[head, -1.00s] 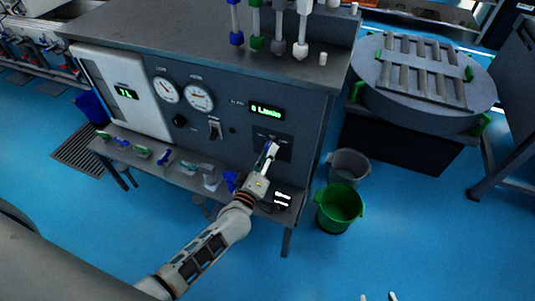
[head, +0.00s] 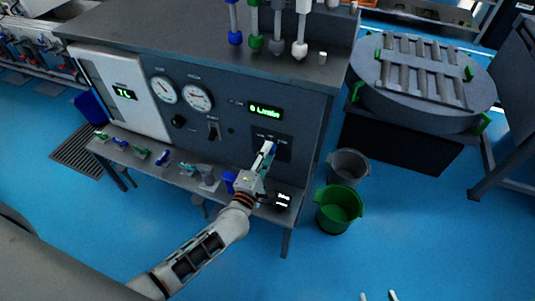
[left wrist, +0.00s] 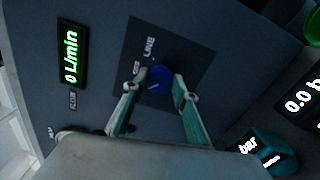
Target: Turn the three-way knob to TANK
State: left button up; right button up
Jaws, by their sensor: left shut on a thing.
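The blue three-way knob (left wrist: 158,80) sits on a dark square plate (left wrist: 180,45) on the panel's front. It also shows as a small blue patch in the head view (head: 273,148). My left gripper (left wrist: 155,91) is at the knob, with one finger on each side, shut on it. In the head view the left gripper (head: 267,156) reaches up to the plate. White labels are beside the knob, small and turned on their side; I cannot read the pointer's setting for sure. My right gripper (head: 379,296) shows only as two separated pale tips at the bottom edge.
A green display (head: 265,110) reading 0 L/min is above the plate. A shelf with blue and green fittings (head: 190,180) and a small display (head: 283,199) lie below. Green (head: 338,208) and grey (head: 349,166) buckets stand right of the bench. The blue floor in front is clear.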

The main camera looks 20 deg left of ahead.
dwell(0.4)
pick_arm(q)
jog(key=o, duration=1.1)
jog(key=s, duration=1.2)
jog(key=shift+a, duration=0.25)
